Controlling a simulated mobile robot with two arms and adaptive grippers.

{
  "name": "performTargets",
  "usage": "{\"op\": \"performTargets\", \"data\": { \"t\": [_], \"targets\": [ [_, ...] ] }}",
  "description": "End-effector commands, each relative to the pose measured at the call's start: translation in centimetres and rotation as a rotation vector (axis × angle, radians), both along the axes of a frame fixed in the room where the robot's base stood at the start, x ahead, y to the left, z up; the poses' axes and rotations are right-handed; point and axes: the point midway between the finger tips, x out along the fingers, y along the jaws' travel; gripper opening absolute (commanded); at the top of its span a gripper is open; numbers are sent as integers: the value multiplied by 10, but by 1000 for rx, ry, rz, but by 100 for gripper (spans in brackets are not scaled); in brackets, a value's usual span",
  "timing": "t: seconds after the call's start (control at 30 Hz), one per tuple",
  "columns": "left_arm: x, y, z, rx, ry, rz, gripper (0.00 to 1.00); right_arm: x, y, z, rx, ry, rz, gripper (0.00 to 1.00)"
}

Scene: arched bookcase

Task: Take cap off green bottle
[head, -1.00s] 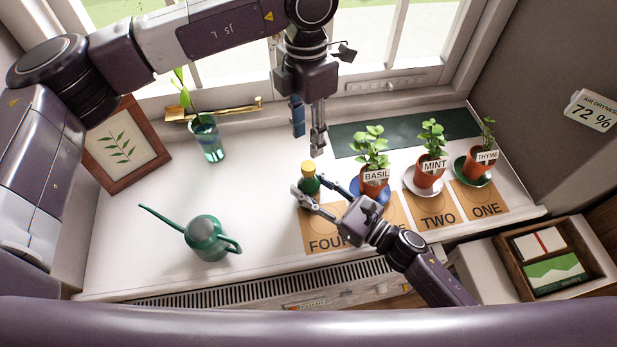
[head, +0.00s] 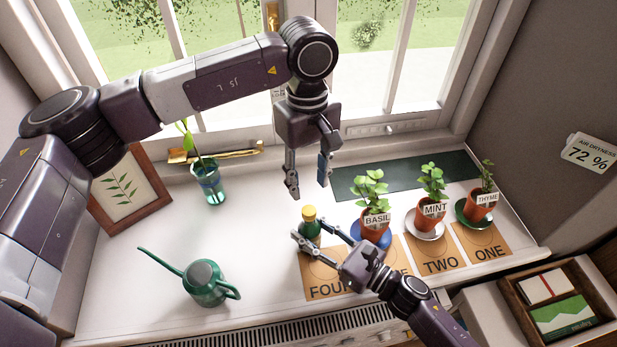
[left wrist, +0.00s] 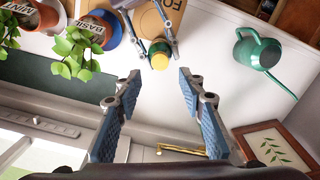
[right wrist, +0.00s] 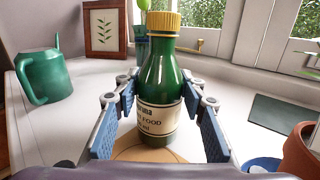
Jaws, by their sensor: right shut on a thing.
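The green bottle (right wrist: 162,82) with a ribbed yellow cap (right wrist: 163,22) and a cream label stands upright at the front of the sill. It also shows in the head view (head: 311,230), beside the blue saucer. My right gripper (head: 312,234) is shut on the bottle's body, a finger on each side, below the cap. My left gripper (head: 308,188) points down, open and empty, above the yellow cap (head: 309,213). In the left wrist view the cap (left wrist: 159,53) lies beyond and between the two parted fingers, not touched by them.
Potted basil (head: 372,205), mint (head: 431,202) and thyme (head: 481,197) stand on saucers to the right. A green watering can (head: 204,283) stands at left front. A glass with a cutting (head: 208,182) and a framed leaf picture (head: 127,190) are behind. The sill's left middle is clear.

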Motion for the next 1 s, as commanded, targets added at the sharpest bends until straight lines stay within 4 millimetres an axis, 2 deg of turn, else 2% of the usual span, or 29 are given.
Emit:
{"op": "performTargets", "data": {
  "t": [0.4, 0.6, 0.83, 1.0],
  "targets": [
    [0, 0, 0, -42, -8, -735, 37, 0, 0, 0, 0, 0, 0, 0],
    [0, 0, 0, -56, -11, -998, 37, 0, 0, 0, 0, 0, 0, 0],
    [0, 0, -3, -63, -11, -1126, 37, 0, 0, 0, 1, -1, 0, 0],
    [-2, 0, -22, -64, -8, -1133, 37, 0, 0, 0, 1, -1, 0, 0]
  ]
}}
